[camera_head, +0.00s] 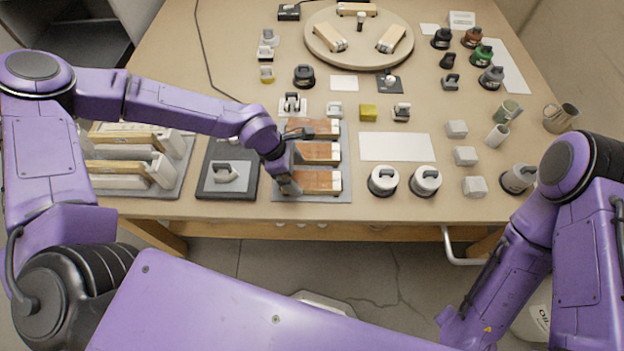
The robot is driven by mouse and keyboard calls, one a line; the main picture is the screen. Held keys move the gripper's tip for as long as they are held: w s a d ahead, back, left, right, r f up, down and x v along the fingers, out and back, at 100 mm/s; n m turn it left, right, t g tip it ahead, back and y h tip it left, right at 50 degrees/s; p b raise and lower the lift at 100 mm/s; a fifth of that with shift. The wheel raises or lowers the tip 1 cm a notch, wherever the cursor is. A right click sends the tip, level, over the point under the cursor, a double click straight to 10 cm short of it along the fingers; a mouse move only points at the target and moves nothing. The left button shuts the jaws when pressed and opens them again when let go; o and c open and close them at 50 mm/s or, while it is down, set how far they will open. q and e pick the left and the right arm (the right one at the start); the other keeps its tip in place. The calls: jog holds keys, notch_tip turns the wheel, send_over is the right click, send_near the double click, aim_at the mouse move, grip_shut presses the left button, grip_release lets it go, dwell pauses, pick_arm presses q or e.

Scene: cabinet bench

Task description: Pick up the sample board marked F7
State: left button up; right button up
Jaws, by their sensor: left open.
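Several wooden sample boards with pale ends are in view, but their markings are too small to read, so I cannot tell which is F7. Three reddish-brown boards lie in a grey rack (345,150) at the middle front: a back one (322,126), a middle one (318,152) and a front one (320,181). My left gripper (290,188) is open and points down at the left end of the front board. Its fingers partly hide that end, and I cannot tell if they touch it. My right gripper is out of the picture.
A round turntable (345,55) carries lighter boards at the back. A left rack (180,178) holds pale upright pieces. A black pad (212,187) with a grey-handled block sits left of the gripper. Two black-and-white round knobs (383,181) (425,181) stand right of the rack.

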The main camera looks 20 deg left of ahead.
aim_at(306, 180)
pick_arm(q)
jog(key=x, duration=0.3)
jog(key=p+x, duration=0.1)
jog(key=x, duration=0.1)
jog(key=shift+w+d, duration=0.25)
jog(key=shift+w, duration=0.15)
jog(key=c, duration=1.1)
jog(key=shift+c, duration=0.2)
